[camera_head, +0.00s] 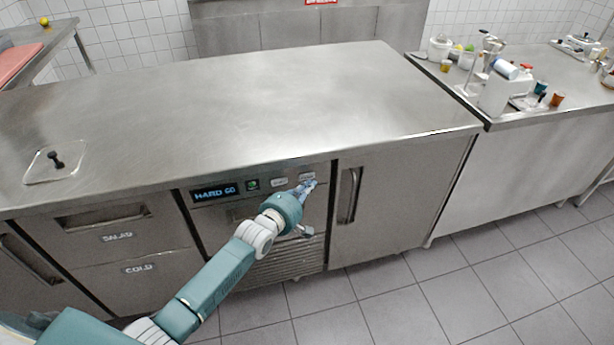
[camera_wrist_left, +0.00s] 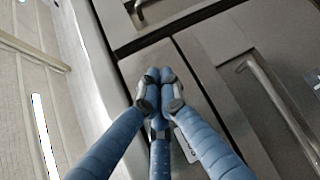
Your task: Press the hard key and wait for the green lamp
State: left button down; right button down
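A control panel on the counter front has a dark display (camera_head: 215,192) with pale blue text that looks like "HARD 60". To its right is a small lamp (camera_head: 252,185) that shows green. Then come two pale keys, a left key (camera_head: 279,182) and a right key (camera_head: 306,176); their lettering is too small to read. My left gripper (camera_head: 308,187) is at the right key and partly covers it. In the wrist view its blue fingers (camera_wrist_left: 155,78) are together, shut and empty, with a white key (camera_wrist_left: 187,145) partly behind them. I cannot tell whether they touch it. My right gripper is not in view.
The steel counter top (camera_head: 230,105) is mostly clear, with a black-knobbed lid (camera_head: 55,165) at left. A door handle (camera_head: 348,195) stands right of the panel. Bottles and cups crowd the right-hand counter (camera_head: 545,115). The tiled floor (camera_head: 440,285) is free.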

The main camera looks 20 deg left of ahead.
pick_arm(q)
jog(key=s+d+p, duration=0.2)
jog(key=s+p, duration=0.1)
jog(key=s, duration=0.1)
jog(key=shift+s+d, duration=0.1)
jog(key=shift+d, duration=0.3)
dwell(0.7)
